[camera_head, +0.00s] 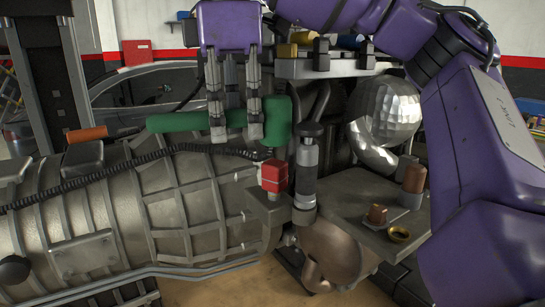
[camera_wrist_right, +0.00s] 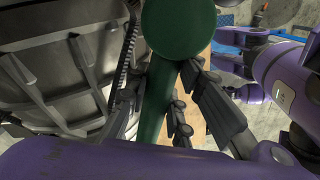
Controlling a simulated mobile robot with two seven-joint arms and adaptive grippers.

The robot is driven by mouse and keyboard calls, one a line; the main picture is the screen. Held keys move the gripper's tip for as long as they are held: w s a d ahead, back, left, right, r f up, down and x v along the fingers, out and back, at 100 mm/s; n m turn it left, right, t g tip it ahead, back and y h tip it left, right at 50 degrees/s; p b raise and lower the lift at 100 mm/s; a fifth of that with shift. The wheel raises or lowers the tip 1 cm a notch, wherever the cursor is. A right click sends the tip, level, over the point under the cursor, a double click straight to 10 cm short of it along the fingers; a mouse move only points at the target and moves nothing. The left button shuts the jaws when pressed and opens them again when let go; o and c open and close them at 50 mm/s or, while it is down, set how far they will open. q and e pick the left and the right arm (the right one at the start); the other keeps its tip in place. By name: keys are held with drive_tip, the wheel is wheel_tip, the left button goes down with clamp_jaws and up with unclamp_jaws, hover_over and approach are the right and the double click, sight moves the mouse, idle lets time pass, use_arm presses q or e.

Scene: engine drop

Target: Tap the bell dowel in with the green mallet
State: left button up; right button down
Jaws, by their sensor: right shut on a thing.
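The green mallet has its handle (camera_head: 180,122) lying level above the ribbed grey casing and its head (camera_head: 278,121) at the right end, beside the upright dark-and-silver cylinder. My right gripper (camera_head: 235,125) comes from above and is shut on the handle. In the right wrist view the mallet head (camera_wrist_right: 180,25) is a round green face, with the handle between the fingers (camera_wrist_right: 155,115). Another purple gripper (camera_wrist_right: 228,48), apparently my left, shows small in the wrist view.
The ribbed casing (camera_head: 170,205) fills the lower left. A red block (camera_head: 273,175) and the upright cylinder (camera_head: 306,165) stand close below the mallet head. The grey plate (camera_head: 350,205) carries a brass ring (camera_head: 398,235) and a taller copper pin (camera_head: 413,179). A silver faceted part (camera_head: 385,110) stands behind.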

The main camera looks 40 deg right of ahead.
drive_tip(key=shift+f, duration=0.1)
drive_tip(key=shift+f, duration=0.6)
idle(0.5)
drive_tip(key=shift+r, duration=2.5)
drive_tip(key=shift+r, duration=0.15)
